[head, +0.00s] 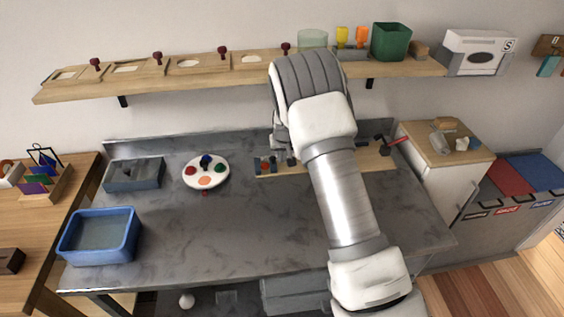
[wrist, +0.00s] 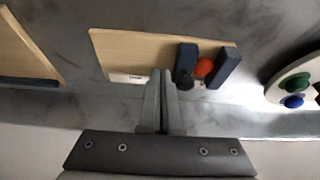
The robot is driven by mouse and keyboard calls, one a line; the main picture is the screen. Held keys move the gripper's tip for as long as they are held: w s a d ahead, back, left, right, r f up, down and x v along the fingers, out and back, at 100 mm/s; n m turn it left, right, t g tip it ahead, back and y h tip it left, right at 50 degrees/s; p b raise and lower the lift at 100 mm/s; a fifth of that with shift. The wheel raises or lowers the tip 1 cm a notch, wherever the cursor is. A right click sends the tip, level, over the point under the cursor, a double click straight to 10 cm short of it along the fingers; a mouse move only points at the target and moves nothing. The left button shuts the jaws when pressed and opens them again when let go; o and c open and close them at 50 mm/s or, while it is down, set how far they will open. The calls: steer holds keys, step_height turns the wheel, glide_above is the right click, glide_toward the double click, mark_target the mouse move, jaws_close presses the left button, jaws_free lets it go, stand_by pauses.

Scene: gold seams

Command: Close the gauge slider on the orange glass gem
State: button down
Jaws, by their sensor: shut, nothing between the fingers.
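The orange glass gem (wrist: 204,67) lies on the wooden gauge board (wrist: 135,50) between two dark blue blocks. The block on the fingers' side (wrist: 187,58), with a dark round knob (wrist: 186,82) at its near end, looks like the slider. The other block (wrist: 229,67) is at the board's end. The gem looks close to both blocks; I cannot tell whether both touch it. My gripper (wrist: 160,74) is shut and empty, just left of the slider in the wrist view; contact is unclear. In the head view the gauge board (head: 289,171) is partly hidden by my arm.
A round white palette (head: 206,183) with coloured gems stands left of the gauge. A grey tray (head: 134,176) and a blue bin (head: 100,237) are further left. Another wooden board (head: 374,160) lies on the right. The front middle of the grey table (head: 230,235) is clear.

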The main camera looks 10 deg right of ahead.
steer(key=shift+r, duration=0.15)
step_height(320, 180, up, 6)
steer(key=p, duration=0.3)
steer(key=shift+d, duration=0.1)
stand_by(0.5)
stand_by(0.4)
